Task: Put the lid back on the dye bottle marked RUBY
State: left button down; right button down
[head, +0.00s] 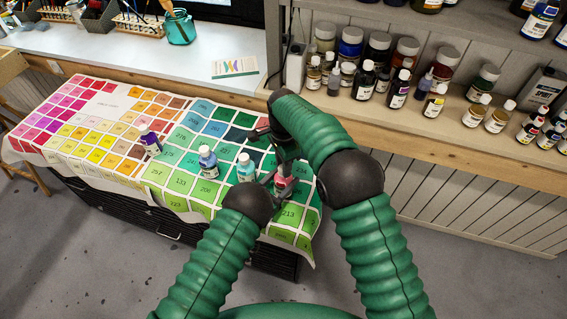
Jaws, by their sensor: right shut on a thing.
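A small bottle with red-pink contents (285,186) stands at the near right part of the colour chart; its label is too small to read. My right gripper (273,141) hangs just above and behind this bottle, with its dark fingers pointing left and down. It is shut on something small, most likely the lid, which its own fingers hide. My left gripper (270,180) is low, right beside the red bottle's left side, mostly hidden by its own wrist; whether it touches the bottle is unclear. The bottle's top is partly covered by my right gripper.
A teal bottle (246,168), a blue bottle (208,162) and a purple bottle (151,143) stand in a row leftward on the colour chart (110,112). A shelf (420,110) with many jars is at the right. A white counter (100,55) runs behind.

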jog(key=m, duration=1.2)
jog(key=shift+m, duration=0.4)
jog(key=m, duration=0.3)
jog(key=shift+a, duration=0.1)
jog(key=c, duration=1.1)
grip_release()
jog(key=shift+r, duration=2.25)
jog(key=shift+c, duration=0.3)
